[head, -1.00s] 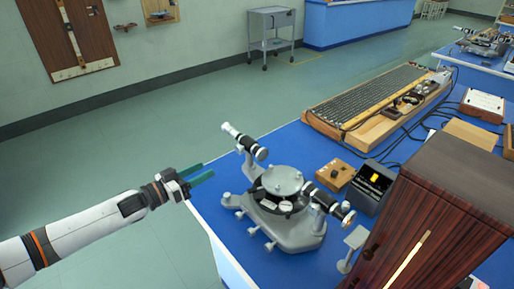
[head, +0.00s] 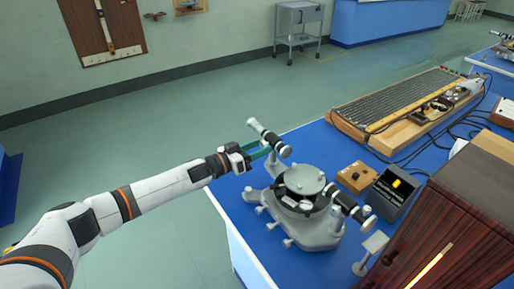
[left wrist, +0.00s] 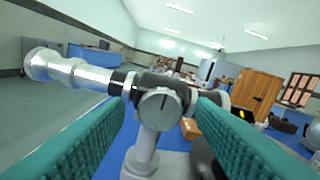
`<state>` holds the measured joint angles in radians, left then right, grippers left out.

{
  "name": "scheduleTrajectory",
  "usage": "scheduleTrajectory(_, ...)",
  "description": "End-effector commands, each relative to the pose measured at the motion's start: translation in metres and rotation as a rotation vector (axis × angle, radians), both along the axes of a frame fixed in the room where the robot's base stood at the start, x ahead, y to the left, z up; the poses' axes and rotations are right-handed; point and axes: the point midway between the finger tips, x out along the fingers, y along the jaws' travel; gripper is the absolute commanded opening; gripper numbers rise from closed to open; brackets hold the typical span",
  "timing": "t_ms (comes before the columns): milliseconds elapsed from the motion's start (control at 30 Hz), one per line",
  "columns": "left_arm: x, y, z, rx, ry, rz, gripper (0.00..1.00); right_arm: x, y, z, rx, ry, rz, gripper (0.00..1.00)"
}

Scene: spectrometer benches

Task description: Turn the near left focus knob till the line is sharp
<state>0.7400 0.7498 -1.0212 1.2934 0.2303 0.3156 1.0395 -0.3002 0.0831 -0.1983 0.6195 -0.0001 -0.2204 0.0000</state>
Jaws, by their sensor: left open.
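The grey spectrometer (head: 310,232) stands on the near blue bench, with a round table (head: 305,180) on top and a tube on each side. The left tube (head: 262,134) lies at my left gripper (head: 263,151), which is open with green fingers. In the left wrist view, a round grey knob (left wrist: 160,108) with a dark line across its face sits on this tube, ahead of and between the two fingers (left wrist: 162,140). I see no contact with it. The fingers partly hide the spectrometer in that view. My right gripper is not in view.
A dark box (head: 388,198) with a lit yellow patch stands right of the spectrometer, beside a small wooden box (head: 355,177). A large wooden cabinet (head: 470,220) fills the near right. A long ribbed board (head: 405,105) lies behind. Open floor lies left of the bench.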

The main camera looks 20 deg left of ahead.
Motion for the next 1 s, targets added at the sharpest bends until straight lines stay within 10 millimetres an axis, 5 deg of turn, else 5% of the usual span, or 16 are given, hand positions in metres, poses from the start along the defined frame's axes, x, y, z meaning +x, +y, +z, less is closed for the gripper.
scheduleTrajectory(200,0.0000,-0.0001,0.0000,0.000,0.000,0.000,0.48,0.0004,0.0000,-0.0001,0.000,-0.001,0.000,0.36)
scheduleTrajectory(467,-0.0001,0.0001,0.0001,0.000,0.000,0.000,0.06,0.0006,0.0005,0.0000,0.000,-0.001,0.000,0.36)
scheduleTrajectory(1000,0.0002,0.0001,0.0000,0.132,-0.104,0.000,0.05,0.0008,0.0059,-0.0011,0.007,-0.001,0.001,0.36)
